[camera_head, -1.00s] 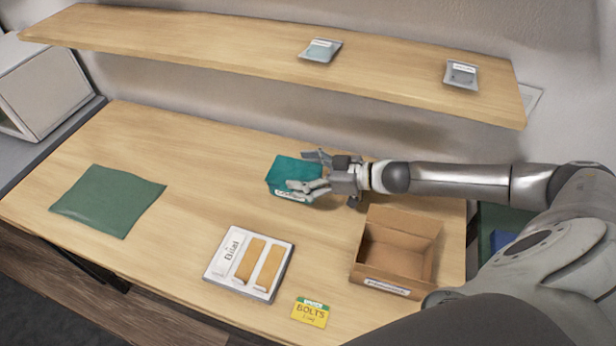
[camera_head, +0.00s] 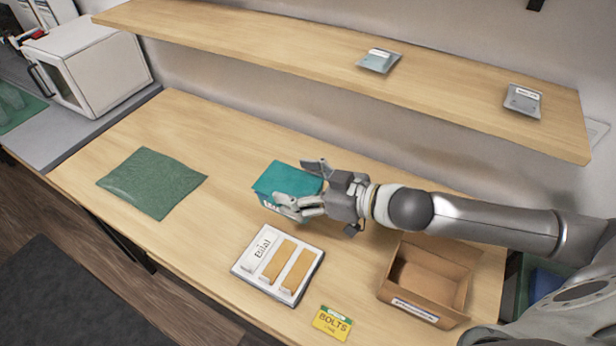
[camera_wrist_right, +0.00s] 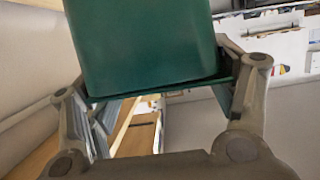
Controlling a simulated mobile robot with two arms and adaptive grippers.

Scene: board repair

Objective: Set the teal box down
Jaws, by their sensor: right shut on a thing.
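The teal box (camera_head: 284,180) is over the middle of the wooden table (camera_head: 225,150), with a white label on its front side. My right gripper (camera_head: 312,188) comes in from the right and is shut on the teal box. In the right wrist view the box (camera_wrist_right: 145,45) fills the upper middle, between the two fingers (camera_wrist_right: 155,110). I cannot tell from the head view whether the box's underside touches the table. My left gripper is in no view.
A green mat (camera_head: 152,183) lies at left. A white tray with tan strips (camera_head: 278,263), a yellow bolts card (camera_head: 332,323) and an open cardboard box (camera_head: 430,280) are at the front and right.

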